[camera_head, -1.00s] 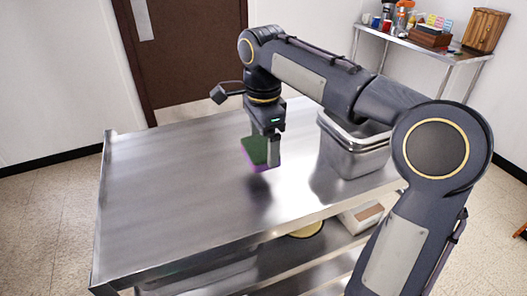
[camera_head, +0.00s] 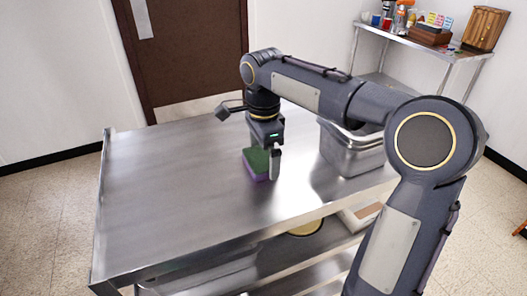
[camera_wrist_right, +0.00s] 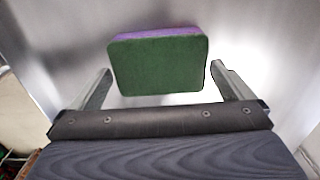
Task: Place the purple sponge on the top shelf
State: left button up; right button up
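The purple sponge (camera_head: 258,173) has a green top face and sits on the steel top shelf (camera_head: 170,190), near its middle. In the right wrist view the sponge (camera_wrist_right: 158,65) lies between the two fingers, with a clear gap on each side. My right gripper (camera_wrist_right: 162,72) is open around it. In the head view the right gripper (camera_head: 264,160) points down at the sponge and one finger shows on its right. My left gripper is in neither view.
Stacked steel pans (camera_head: 353,158) stand on the top shelf just right of my gripper. A yellow round item (camera_head: 306,229) and a white box (camera_head: 360,217) are on the lower shelf. The left of the top shelf is clear. A wall-side rack (camera_head: 425,47) holds bottles and boxes.

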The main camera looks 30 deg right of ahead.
aim_at(264, 157)
jog(key=shift+r, duration=0.25)
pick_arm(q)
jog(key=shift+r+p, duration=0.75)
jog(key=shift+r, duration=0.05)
pick_arm(e)
notch_tip(264, 157, up, 12)
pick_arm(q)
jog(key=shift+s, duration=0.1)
pick_arm(e)
jog(key=shift+s+f, duration=0.1)
jog(key=shift+f, duration=0.05)
